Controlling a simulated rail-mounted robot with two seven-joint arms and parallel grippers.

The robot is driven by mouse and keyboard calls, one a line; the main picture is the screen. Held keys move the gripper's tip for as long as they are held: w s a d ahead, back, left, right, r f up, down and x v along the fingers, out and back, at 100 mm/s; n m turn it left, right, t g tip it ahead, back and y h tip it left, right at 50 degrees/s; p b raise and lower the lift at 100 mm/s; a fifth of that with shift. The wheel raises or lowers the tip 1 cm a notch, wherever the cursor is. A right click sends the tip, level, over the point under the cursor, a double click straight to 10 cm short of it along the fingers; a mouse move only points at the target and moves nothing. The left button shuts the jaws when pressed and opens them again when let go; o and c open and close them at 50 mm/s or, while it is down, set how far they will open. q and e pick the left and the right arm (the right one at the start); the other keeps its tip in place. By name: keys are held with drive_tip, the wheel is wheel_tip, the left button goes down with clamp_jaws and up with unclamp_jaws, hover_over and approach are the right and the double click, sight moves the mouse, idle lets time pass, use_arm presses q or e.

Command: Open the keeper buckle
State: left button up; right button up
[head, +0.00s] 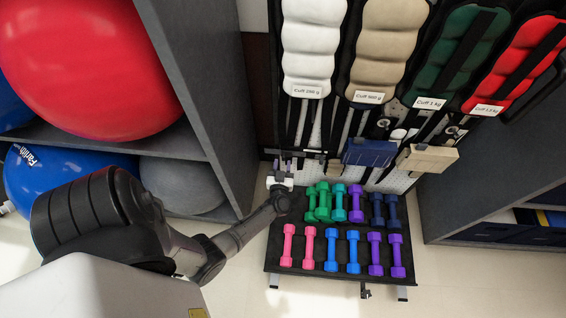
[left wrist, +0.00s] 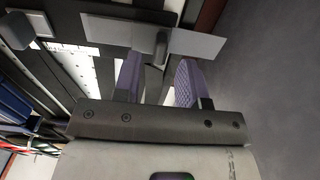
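My left gripper (head: 282,166) reaches to the lower left of the cuff rack, above the dumbbell tray. In the left wrist view its two purple finger pads (left wrist: 158,80) stand apart with a gap between them. Just past the fingertips is a pale flat plate (left wrist: 200,45) with a dark rounded tab (left wrist: 161,46) at its middle. This may be the keeper buckle, but I cannot tell for sure. The tab lines up with the gap; I see no contact. The head view is too small to show the buckle clearly. My right gripper is not in view.
White, tan, green and red cuffs (head: 390,45) hang on the rack with straps below. A blue box (head: 369,152) and a tan box (head: 428,158) stick out at right. Dumbbells fill the black tray (head: 318,276) below. A grey shelf (head: 205,75) with balls stands at left.

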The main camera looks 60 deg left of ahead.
use_arm(q)
drive_tip(key=shift+b+x, duration=0.3)
drive_tip(key=shift+x, duration=0.85)
drive_tip(key=shift+c, duration=0.4)
clamp_jaws()
